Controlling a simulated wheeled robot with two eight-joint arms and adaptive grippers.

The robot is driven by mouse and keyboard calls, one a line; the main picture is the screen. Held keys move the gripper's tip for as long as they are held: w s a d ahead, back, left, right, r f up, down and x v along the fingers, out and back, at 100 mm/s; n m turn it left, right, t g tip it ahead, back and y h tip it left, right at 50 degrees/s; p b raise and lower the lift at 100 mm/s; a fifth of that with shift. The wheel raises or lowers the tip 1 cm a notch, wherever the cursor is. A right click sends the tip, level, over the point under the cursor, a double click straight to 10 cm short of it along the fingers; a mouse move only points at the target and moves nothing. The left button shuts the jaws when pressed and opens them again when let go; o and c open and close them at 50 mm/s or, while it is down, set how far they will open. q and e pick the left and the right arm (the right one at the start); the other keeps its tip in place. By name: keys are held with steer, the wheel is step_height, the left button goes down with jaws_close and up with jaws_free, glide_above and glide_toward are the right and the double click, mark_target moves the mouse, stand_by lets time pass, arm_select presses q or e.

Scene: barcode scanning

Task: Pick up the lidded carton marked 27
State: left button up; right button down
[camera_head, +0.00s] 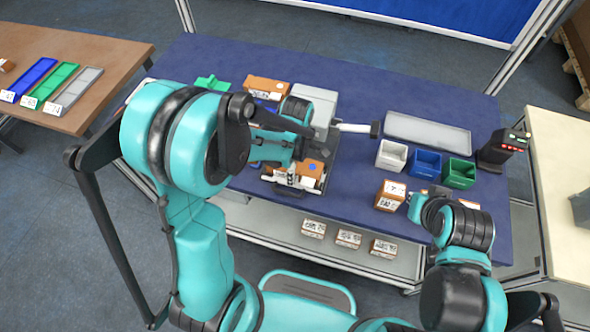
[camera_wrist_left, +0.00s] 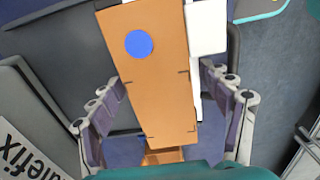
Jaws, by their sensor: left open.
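In the left wrist view this carton (camera_wrist_left: 150,75) lies between the two fingers of my left gripper (camera_wrist_left: 162,112). The left gripper is open, with a visible gap to the carton on each side. It also shows in the head view (camera_head: 290,180). A white part lies along the carton's right side; no number 27 can be read. My right gripper (camera_head: 420,200) is beside another brown carton (camera_head: 390,194); its fingers are too small to judge.
White (camera_head: 391,155), blue (camera_head: 425,163) and green (camera_head: 459,174) bins stand right, before a grey tray (camera_head: 428,133). A dark device (camera_head: 503,150) is at the right edge. A grey machine (camera_head: 318,103) stands behind the carton. Several cartons (camera_head: 348,239) sit on the lower shelf.

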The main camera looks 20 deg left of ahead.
arm_select(q)
steer(key=c, duration=1.2)
steer(key=shift+r, duration=0.1)
steer(key=shift+c, duration=0.2)
